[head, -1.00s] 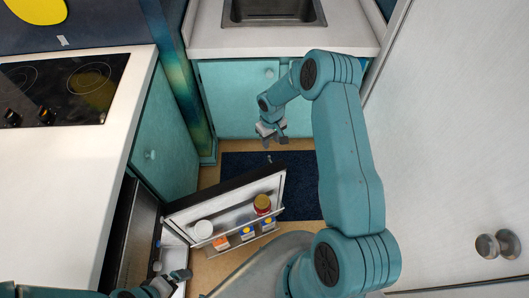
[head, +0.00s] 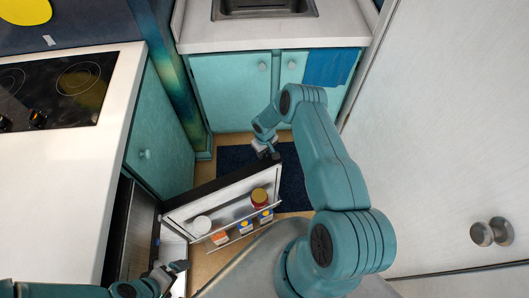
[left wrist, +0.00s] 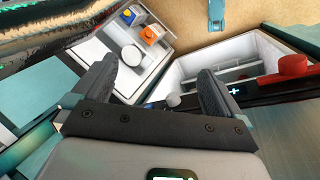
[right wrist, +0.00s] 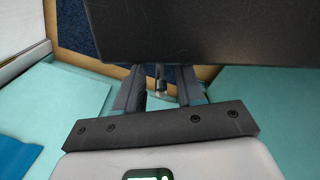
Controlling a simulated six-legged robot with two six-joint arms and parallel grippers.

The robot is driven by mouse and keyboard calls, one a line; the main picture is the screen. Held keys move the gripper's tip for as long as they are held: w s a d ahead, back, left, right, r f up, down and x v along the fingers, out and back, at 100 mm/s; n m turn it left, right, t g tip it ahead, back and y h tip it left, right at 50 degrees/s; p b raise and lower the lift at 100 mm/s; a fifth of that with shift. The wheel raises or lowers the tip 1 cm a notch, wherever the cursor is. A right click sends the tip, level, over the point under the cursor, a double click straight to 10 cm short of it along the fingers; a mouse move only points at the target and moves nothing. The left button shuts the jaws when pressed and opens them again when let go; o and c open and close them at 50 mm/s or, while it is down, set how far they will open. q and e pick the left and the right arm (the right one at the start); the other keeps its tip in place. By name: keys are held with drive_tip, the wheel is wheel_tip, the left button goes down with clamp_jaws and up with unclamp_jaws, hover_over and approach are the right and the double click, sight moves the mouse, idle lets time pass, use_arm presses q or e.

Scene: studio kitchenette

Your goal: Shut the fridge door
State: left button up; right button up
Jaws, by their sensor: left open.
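The fridge door (head: 225,197) stands open, swung out from under the left counter, its inner shelf side facing me. The fridge interior (head: 171,248) shows as a small white patch behind my left gripper. My left gripper (head: 182,267) is open and empty near the opening; the door's inner side (left wrist: 105,70) is ahead of it in the left wrist view. My right gripper (head: 270,152) is beyond the door's free upper corner. In the right wrist view, its fingers (right wrist: 160,85) are apart under the dark door slab (right wrist: 200,30); I cannot tell whether they touch it.
A dark blue mat (head: 292,190) lies behind the door. Teal cabinets (head: 230,90) with knobs stand at the back, with a blue towel (head: 330,65). The left counter (head: 75,190) borders the fridge.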

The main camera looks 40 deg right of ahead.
drive_tip(key=shift+f, duration=0.65)
clamp_jaws()
